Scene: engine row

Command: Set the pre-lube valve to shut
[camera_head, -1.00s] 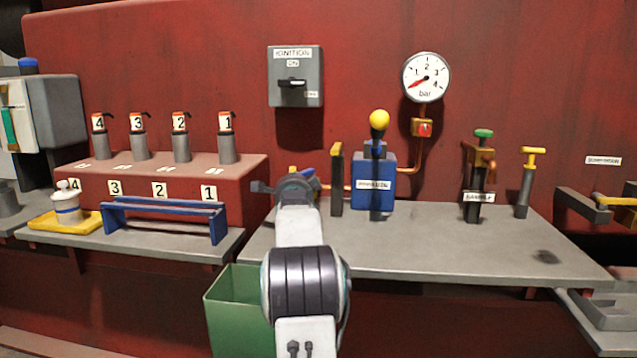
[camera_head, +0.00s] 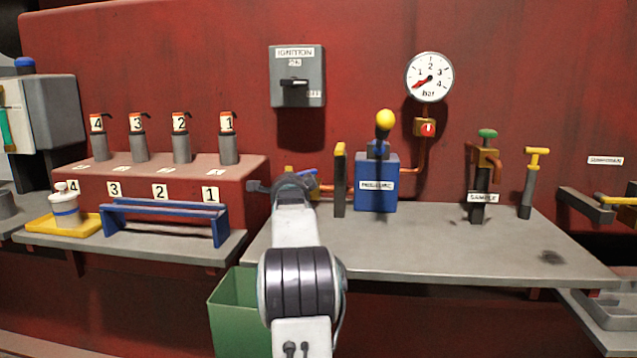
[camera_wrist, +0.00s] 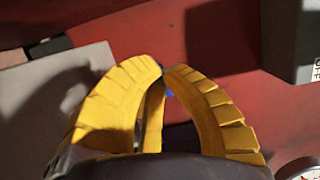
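A box labelled as pre-lube (camera_head: 376,186), blue with a yellow-knobbed lever, stands on the grey bench. Left of it, a small brass valve with a blue handle (camera_head: 307,174) sits on a copper pipe, mostly hidden behind my gripper. I cannot read a label on this valve or tell its setting. My gripper (camera_head: 290,180) is at the valve, in front of it. In the wrist view, the yellow fingertips of my gripper (camera_wrist: 163,69) nearly meet. A bit of the blue handle (camera_wrist: 168,92) shows right at the tips; whether they pinch it is unclear.
A dark post with a yellow top (camera_head: 340,180) stands between the valve and the blue box. The pressure gauge (camera_head: 429,77) and ignition box (camera_head: 297,75) are on the red wall. A green bin (camera_head: 231,312) is below.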

